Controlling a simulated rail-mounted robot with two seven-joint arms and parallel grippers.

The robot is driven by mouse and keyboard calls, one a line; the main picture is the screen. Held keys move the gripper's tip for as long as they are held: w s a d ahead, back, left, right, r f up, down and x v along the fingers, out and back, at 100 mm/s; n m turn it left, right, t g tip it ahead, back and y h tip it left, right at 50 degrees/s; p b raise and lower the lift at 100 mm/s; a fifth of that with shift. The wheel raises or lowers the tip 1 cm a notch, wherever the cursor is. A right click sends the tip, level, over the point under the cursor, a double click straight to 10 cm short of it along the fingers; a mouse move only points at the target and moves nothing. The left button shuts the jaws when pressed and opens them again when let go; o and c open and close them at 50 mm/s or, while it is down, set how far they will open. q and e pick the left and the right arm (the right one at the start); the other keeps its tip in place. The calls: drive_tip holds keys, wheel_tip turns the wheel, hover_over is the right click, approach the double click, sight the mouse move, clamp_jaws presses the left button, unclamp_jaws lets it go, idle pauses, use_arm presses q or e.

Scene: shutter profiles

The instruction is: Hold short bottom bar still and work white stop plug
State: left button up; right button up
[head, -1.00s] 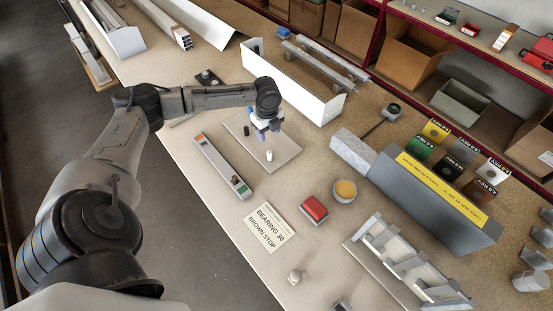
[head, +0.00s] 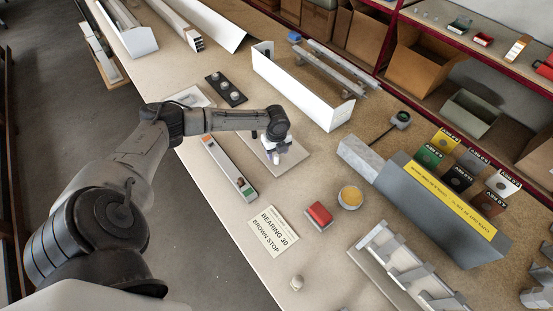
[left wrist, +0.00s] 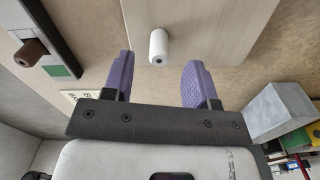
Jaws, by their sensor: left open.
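The white stop plug (left wrist: 159,47) stands on a pale board (left wrist: 205,25), in the left wrist view just beyond and between the fingertips. In the head view the plug (head: 276,158) shows just below my left gripper (head: 274,150). In the left wrist view that gripper (left wrist: 159,75) has its purple fingers apart, with nothing between them. The short bottom bar (head: 223,159), a grey channel with an orange and a green end mark, lies left of the board. A brown plug (left wrist: 31,52) sits near its green end. My right gripper is in neither view.
A card reading "BEARING 30 BROWN STOP" (head: 274,231), a red block (head: 319,214) and a yellow-topped tin (head: 350,197) lie nearer. A long white profile (head: 300,91) stands behind. A grey bin rack (head: 435,215) is at right.

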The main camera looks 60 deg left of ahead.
sight(277, 156)
use_arm(q)
drive_tip(key=shift+f, duration=2.4)
clamp_jaws()
drive_tip(key=shift+r, duration=0.1)
drive_tip(key=shift+r, duration=0.45)
drive_tip(key=r, duration=0.2)
drive_tip(key=d+r, duration=0.1)
drive_tip(key=r, duration=0.1)
drive_tip(key=shift+d, duration=0.15)
drive_tip(key=d+r, duration=0.6)
drive_tip(key=d, duration=0.4)
drive_tip(key=shift+s+d, duration=0.15)
drive_tip(key=shift+d, duration=0.1)
